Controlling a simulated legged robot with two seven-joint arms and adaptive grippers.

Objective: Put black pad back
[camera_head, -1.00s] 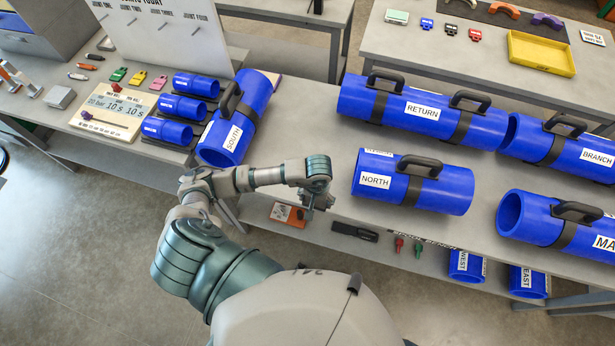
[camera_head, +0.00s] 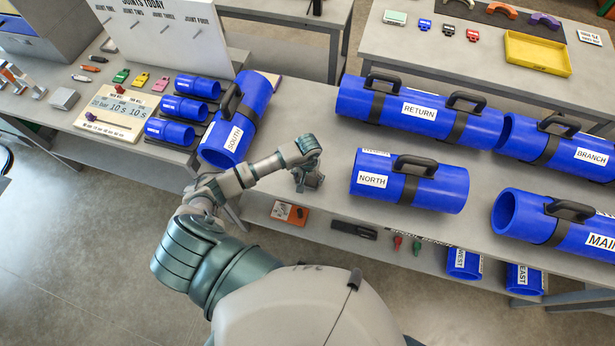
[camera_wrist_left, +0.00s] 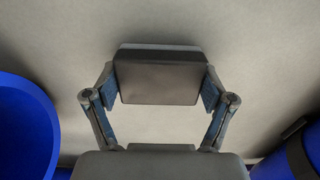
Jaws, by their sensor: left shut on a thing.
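My left gripper (camera_head: 308,180) is over the grey table between the SOUTH pipe and the NORTH pipe. In the left wrist view the left gripper (camera_wrist_left: 160,88) is shut on the black pad (camera_wrist_left: 160,80), a dark rounded block gripped at its two sides. Bare grey surface lies behind the pad. In the head view the pad is too small and too covered by the gripper to make out clearly. My right gripper is not in view.
The RETURN pipe (camera_head: 390,108) lies farther back. An orange-and-white card (camera_head: 290,213) and a black item (camera_head: 353,230) lie on the lower shelf. Table between the pipes is clear.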

